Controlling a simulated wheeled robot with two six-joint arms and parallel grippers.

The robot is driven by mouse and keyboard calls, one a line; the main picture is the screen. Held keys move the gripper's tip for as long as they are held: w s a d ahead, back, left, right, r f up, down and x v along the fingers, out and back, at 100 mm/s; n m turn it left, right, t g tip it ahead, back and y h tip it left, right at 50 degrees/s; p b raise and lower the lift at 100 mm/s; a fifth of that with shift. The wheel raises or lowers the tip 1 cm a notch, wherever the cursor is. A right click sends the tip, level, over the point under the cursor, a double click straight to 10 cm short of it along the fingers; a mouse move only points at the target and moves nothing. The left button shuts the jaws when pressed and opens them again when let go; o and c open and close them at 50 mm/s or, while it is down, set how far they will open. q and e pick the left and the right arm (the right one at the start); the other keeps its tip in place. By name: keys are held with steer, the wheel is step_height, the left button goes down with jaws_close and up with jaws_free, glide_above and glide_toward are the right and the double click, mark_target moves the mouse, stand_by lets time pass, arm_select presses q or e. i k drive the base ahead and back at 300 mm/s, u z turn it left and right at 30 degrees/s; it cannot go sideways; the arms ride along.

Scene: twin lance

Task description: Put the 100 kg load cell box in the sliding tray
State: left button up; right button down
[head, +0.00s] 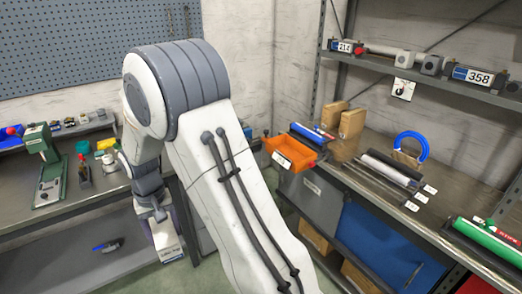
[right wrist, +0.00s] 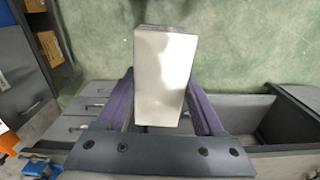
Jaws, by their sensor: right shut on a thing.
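My right gripper (right wrist: 162,100) is shut on a pale box (right wrist: 163,75), with one purple finger on each side of it. In the head view the right gripper (head: 152,208) hangs below the big white arm, left of centre. The box (head: 166,241) is held under it above the floor, in front of the bench; its small print is too small to read. A grey open-topped compartment (right wrist: 238,108) lies below and to the right of the box in the right wrist view; I cannot tell if it is the sliding tray. My left gripper is not in view.
A bench (head: 105,180) with a green press (head: 46,165) stands at left. At right a shelf holds an orange bin (head: 290,153), a blue ring (head: 412,142) and rollers. A blue bin (head: 375,245) stands below. Green floor (right wrist: 245,40) is clear beyond the box in the wrist view.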

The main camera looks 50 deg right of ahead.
mark_target(288, 147)
steer(key=z, duration=0.1)
steer(key=i, duration=1.6)
steer(key=z, duration=1.35)
steer(key=i, duration=1.15)
steer(key=z, duration=0.85)
